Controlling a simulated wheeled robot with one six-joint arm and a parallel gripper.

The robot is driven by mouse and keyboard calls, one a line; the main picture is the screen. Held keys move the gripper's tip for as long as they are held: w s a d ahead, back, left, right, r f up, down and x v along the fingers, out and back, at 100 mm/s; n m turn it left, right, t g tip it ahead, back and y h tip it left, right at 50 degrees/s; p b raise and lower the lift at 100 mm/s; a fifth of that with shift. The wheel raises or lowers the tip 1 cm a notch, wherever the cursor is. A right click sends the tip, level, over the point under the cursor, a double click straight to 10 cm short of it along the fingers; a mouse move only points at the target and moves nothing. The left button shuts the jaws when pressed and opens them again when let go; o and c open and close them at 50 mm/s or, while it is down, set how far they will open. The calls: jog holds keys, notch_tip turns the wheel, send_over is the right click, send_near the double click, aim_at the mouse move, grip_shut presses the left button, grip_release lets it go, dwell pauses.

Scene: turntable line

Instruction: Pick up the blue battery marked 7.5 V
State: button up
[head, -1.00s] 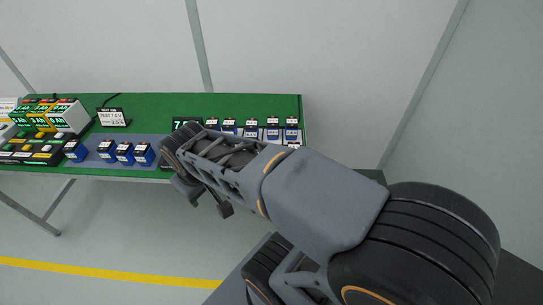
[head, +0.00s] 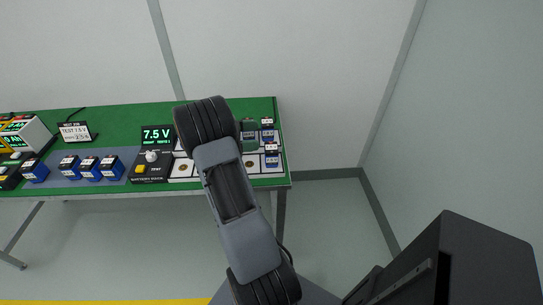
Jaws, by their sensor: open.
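Blue batteries with white labels stand on the green table. Several are on the grey strip at the left, among them one blue battery (head: 69,168) and another blue battery (head: 111,168). My arm rises across the right part of the table and covers some pads. My gripper does not show; it seems hidden behind the arm's upper joint.
The black battery dock (head: 155,173) has a display (head: 157,134) reading 7.5 V behind it. A sign (head: 74,132) stands at the back left, beside a white box unit (head: 28,137). The green table (head: 110,118) ends at the right, with open floor beyond.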

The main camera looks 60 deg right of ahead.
send_near(275, 147)
jog(key=shift+s+d+f, duration=0.25)
jog(key=shift+s+d, duration=0.1)
jog(key=shift+s, duration=0.1)
jog(key=shift+s+d+f, duration=0.3)
jog(key=shift+s+d, duration=0.1)
jog(key=shift+s, duration=0.1)
jog(key=shift+x, duration=3.75)
jog(key=shift+r, duration=0.1)
